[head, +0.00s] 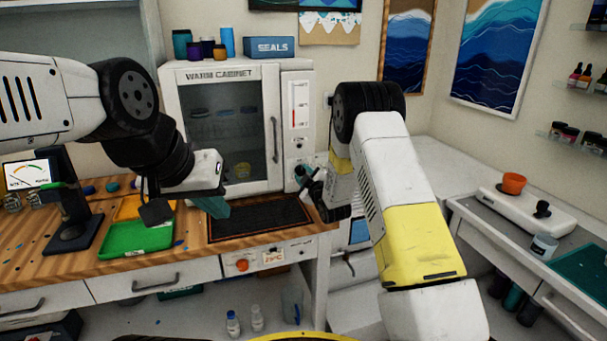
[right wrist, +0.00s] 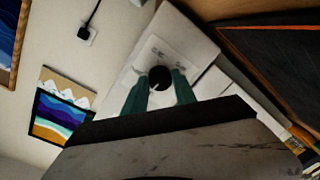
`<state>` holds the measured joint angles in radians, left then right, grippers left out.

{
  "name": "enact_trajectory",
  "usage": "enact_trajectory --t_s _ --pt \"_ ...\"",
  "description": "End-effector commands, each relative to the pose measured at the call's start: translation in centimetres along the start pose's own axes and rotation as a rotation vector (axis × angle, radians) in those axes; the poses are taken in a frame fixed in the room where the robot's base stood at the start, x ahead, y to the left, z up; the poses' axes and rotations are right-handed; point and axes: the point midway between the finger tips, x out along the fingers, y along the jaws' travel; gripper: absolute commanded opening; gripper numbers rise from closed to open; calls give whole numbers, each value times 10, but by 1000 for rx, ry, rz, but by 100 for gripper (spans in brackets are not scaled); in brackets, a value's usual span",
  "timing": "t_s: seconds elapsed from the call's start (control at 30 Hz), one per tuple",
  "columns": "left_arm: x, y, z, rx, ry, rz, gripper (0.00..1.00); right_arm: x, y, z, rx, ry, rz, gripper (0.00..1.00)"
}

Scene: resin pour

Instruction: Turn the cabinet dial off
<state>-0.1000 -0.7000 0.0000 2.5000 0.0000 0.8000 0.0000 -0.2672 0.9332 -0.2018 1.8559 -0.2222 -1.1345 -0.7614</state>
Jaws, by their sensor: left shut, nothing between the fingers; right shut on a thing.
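The white warm cabinet (head: 297,130) stands at the back of the wooden bench with its glass door shut. Its narrow right panel carries a red-marked gauge. In the right wrist view the round black cabinet dial (right wrist: 160,77) sits on a white panel (right wrist: 148,52) with faint markings. My right gripper (right wrist: 160,90) is shut on the dial, one teal finger on each side. In the head view my right gripper (head: 305,180) is at the lower right panel, and the dial is mostly hidden there. My left gripper (head: 213,207) is shut and empty above the bench.
A dark mat (head: 258,219) lies in front of the cabinet. A green tray (head: 135,238) and a lamp-like stand (head: 72,215) are to the left. Jars and a SEALS box (head: 269,47) sit on top of the cabinet. A second counter with a scale (head: 527,205) is at right.

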Motion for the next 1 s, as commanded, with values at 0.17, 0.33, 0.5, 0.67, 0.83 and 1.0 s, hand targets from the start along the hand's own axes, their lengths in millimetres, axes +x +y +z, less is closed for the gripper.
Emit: enact_trajectory --t_s 0.17,0.33,0.5,0.67,0.83,1.0 --pt "0 0 0 0 0 0 0 0 -1 -1 -85 -4 0 0" --pt "0 0 0 0 0 0 0 0 -1 0 -130 -8 1 0" --pt "0 0 0 0 0 0 0 0 -1 0 -147 -10 1 0" --pt "0 0 0 0 0 0 0 0 -1 0 -150 -10 1 0" --pt "0 0 0 0 0 0 0 0 -1 0 -150 -10 1 0" --pt "0 0 0 0 0 0 0 0 -1 0 -149 -10 1 55"
